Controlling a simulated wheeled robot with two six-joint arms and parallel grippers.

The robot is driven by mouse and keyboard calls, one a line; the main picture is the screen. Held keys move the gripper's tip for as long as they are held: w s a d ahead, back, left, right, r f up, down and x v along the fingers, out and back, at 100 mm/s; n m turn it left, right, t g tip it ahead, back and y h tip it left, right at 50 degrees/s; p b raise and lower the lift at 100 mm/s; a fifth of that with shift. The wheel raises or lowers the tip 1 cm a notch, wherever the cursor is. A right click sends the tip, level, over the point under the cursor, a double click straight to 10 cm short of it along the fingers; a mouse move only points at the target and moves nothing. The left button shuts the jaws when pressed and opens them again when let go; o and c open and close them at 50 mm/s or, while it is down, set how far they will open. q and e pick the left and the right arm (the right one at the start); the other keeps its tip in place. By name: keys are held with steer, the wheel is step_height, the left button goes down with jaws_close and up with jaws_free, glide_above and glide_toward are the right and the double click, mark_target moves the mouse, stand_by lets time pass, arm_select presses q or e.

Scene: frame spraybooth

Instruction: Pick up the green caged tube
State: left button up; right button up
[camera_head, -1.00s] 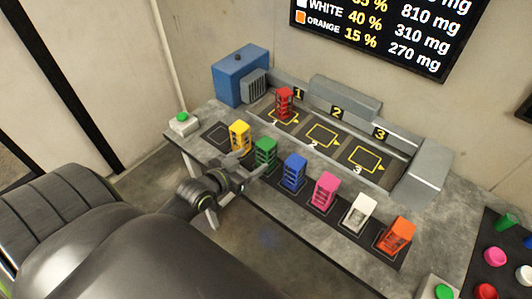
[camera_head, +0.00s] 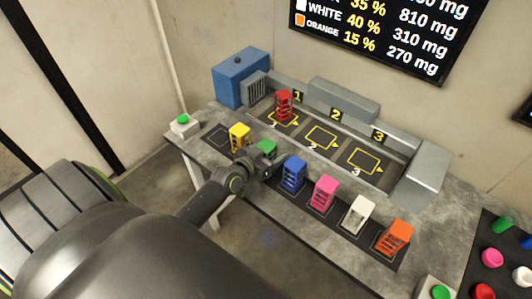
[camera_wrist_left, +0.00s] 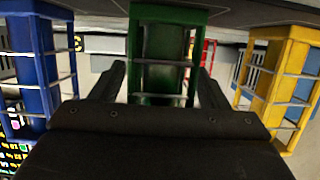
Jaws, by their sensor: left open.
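The green caged tube (camera_head: 266,147) stands in the front row on the table, between the yellow and blue tubes. In the head view my left gripper (camera_head: 256,163) is right in front of it and hides its lower part. In the left wrist view the green tube (camera_wrist_left: 162,55) appears upside down, centred between the two open fingers (camera_wrist_left: 160,85). The fingers are on either side of it with gaps showing, and I cannot tell how far they reach along it. My right gripper is not in view.
The yellow tube (camera_head: 239,136) and blue tube (camera_head: 292,174) stand close on either side. Pink (camera_head: 325,193), white (camera_head: 361,213) and orange (camera_head: 394,237) tubes continue the row. The red tube (camera_head: 284,105) stands on pad 1 behind; pads 2 and 3 are empty.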

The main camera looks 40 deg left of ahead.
arm_select(q)
steer(key=shift+c, duration=0.3)
steer(key=c, duration=1.2)
steer(key=shift+o, duration=0.2)
steer(key=shift+r, duration=0.2)
